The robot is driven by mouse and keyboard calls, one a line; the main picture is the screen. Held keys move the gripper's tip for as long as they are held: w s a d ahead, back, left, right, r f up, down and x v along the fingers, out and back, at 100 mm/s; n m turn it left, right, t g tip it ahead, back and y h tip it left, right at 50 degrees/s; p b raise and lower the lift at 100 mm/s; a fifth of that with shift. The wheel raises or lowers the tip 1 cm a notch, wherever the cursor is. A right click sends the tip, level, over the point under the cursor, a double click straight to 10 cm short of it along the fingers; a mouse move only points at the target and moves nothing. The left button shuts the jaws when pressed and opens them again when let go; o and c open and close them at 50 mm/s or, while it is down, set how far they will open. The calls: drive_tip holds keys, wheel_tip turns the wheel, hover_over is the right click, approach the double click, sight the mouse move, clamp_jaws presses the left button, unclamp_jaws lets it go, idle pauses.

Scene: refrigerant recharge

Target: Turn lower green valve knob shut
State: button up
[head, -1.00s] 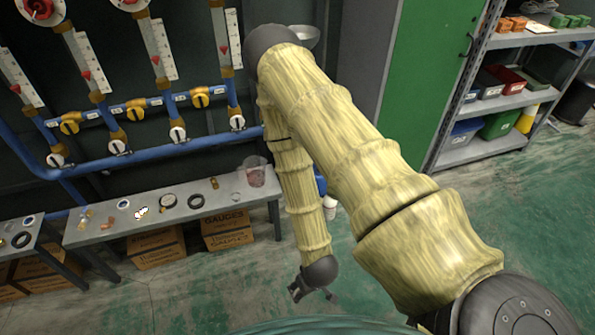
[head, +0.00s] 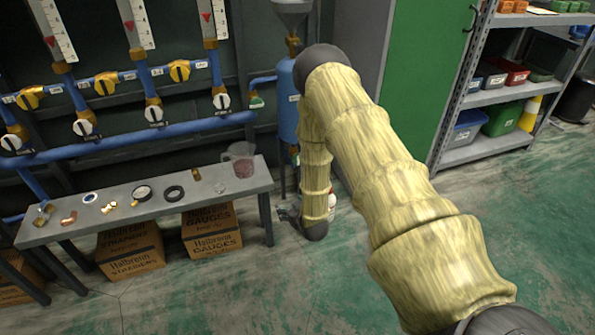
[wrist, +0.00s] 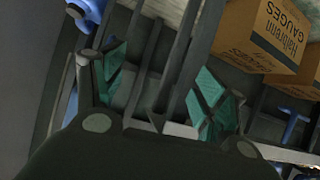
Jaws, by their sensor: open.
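A green knob (head: 256,101) sits on the short blue pipe left of the upright blue tank (head: 288,105). My gripper (head: 286,215) is low, between the bench's right legs and the tank's foot, small and partly dark in the head view. In the wrist view my gripper (wrist: 162,80) has its two green-padded fingers spread wide with nothing between them. A blue part (wrist: 92,9) shows at the top left there, beyond the fingers.
The grey bench (head: 60,232) holds rings, fittings and a clear jug (head: 240,160). Cardboard boxes (head: 212,232) stand under it and also show in the wrist view (wrist: 268,30). A white bottle (head: 332,200) is right of my forearm. The green floor in front is clear.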

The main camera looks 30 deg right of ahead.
drive_tip(key=w+d+f+t+h+b, duration=0.1)
drive_tip(key=w+d+f+t+b, duration=0.15)
drive_tip(key=w+d+b, duration=0.55)
drive_tip(key=t+h+b, duration=0.1)
drive_tip(key=t+b, duration=0.2)
drive_tip(key=b, duration=0.1)
approach(297, 159)
drive_tip(key=f, duration=0.1)
drive_tip(key=shift+d+b+x, duration=0.15)
drive_tip(key=shift+b+x, duration=1)
drive_tip(key=shift+x, duration=1.65)
drive_tip(key=shift+d+b+x, duration=0.15)
drive_tip(key=shift+b+x, duration=1)
drive_tip(key=shift+x, duration=1.7)
drive_tip(key=shift+s, duration=0.1)
drive_tip(key=c, duration=1)
